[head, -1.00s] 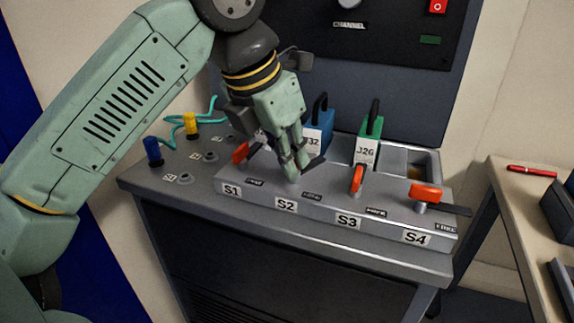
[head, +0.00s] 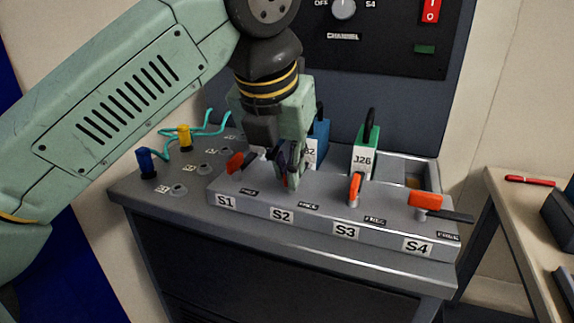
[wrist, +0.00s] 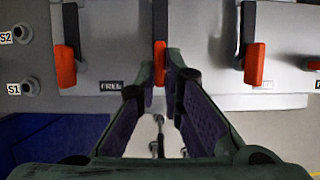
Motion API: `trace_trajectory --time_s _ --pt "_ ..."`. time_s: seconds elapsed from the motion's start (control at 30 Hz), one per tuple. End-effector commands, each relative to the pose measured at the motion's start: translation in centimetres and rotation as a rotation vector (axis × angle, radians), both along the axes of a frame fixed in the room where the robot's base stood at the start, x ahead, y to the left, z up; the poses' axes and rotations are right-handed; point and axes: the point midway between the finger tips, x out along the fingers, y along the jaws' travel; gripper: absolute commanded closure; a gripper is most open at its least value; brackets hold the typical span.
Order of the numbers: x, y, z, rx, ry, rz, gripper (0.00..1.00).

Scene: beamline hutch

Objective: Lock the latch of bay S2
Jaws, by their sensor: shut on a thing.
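The S2 latch has an orange handle and a black bar. In the wrist view its handle (wrist: 160,62) sits between the fingertips, with the bar running straight away behind it. My gripper (head: 287,178) is shut on that handle above the S2 label (head: 282,215); the fingers hide most of the latch in the head view. The gripper also shows in the wrist view (wrist: 168,80). A blue block (head: 319,140), its label partly covered, stands behind the gripper.
Orange-handled latches of S1 (head: 236,163), S3 (head: 355,187) and S4 (head: 426,201) stand along the same ledge. S4's bar points right. A green block labelled J26 (head: 366,150) stands behind S3. Blue (head: 146,162) and yellow (head: 184,136) plugs are at left.

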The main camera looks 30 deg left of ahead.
Motion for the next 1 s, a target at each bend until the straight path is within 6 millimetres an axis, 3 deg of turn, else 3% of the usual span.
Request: trace_trajectory --time_s 0.2,0.23,0.5,1.0 --pt "-0.12 -0.01 -0.09 -0.001 0.006 -0.001 1.0" --pt "-0.12 -0.01 -0.09 -0.001 0.006 -0.001 0.9" --pt "-0.06 0.0 -0.05 0.0 0.003 -0.002 0.72" --pt "-0.02 0.0 0.0 -0.001 0.001 -0.004 0.72"
